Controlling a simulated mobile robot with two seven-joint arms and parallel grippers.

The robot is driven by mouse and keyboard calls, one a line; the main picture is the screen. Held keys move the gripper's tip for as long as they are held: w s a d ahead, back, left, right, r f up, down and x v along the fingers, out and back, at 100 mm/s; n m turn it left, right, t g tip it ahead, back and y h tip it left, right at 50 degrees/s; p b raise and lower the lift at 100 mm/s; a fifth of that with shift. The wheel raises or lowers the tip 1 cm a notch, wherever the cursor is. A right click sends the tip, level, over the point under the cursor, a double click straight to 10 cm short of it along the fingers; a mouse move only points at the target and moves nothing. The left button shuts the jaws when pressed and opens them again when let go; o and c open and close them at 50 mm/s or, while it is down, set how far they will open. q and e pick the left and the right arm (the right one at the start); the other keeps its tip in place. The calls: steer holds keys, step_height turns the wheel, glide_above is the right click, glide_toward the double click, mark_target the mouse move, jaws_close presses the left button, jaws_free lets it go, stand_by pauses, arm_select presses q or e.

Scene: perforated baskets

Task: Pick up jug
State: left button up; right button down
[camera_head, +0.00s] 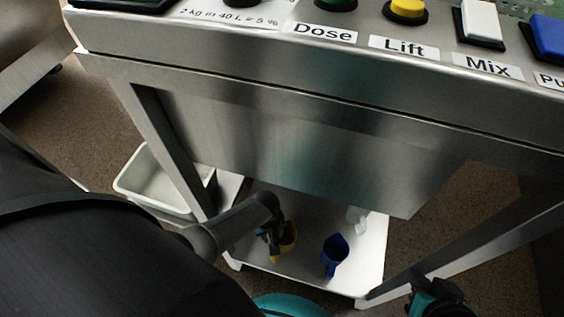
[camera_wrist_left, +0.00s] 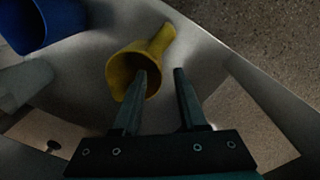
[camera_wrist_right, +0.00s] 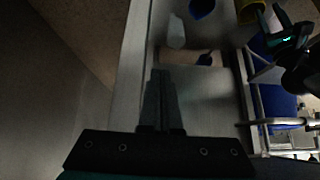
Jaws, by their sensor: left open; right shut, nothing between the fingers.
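A yellow jug (camera_head: 290,236) stands on the low shelf under the steel bench, and it also shows in the left wrist view (camera_wrist_left: 122,68). A blue jug (camera_head: 336,262) stands to its right, and a pale translucent jug (camera_head: 356,217) is behind. My left gripper (camera_head: 270,248) is open at the yellow jug. In the left wrist view one finger overlaps the yellow jug's mouth and the other is to its right; whether they touch it, I cannot tell. My right gripper (camera_head: 436,298) is shut and empty, off to the right, near the bench leg.
The steel bench (camera_head: 270,140) overhangs the shelf (camera_head: 365,275), with legs at both sides. On top are labelled buttons, including a yellow one (camera_head: 405,8). A white tub (camera_head: 130,180) is at the left. Brown floor shows around the bench.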

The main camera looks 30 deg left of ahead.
arm_select(q)
steer(key=shift+f+b, duration=0.7)
steer(key=shift+f, duration=0.1)
steer(key=shift+w+d+f+b, duration=0.1)
steer(key=shift+d+f+b, duration=0.05)
steer(key=shift+f+b, duration=0.95)
steer(key=shift+f, duration=0.05)
steer(key=shift+f+b, duration=0.35)
steer(key=shift+f, duration=0.05)
arm_select(e)
steer(key=w+a+r+t+y, duration=0.2)
steer(key=a+t+y, duration=0.2)
steer(key=a+t, duration=0.3)
steer(key=shift+w+a+r+t, duration=0.2)
steer(key=shift+a+r+t, duration=0.05)
steer(key=shift+a+t, duration=0.05)
arm_select(q)
jaws_close()
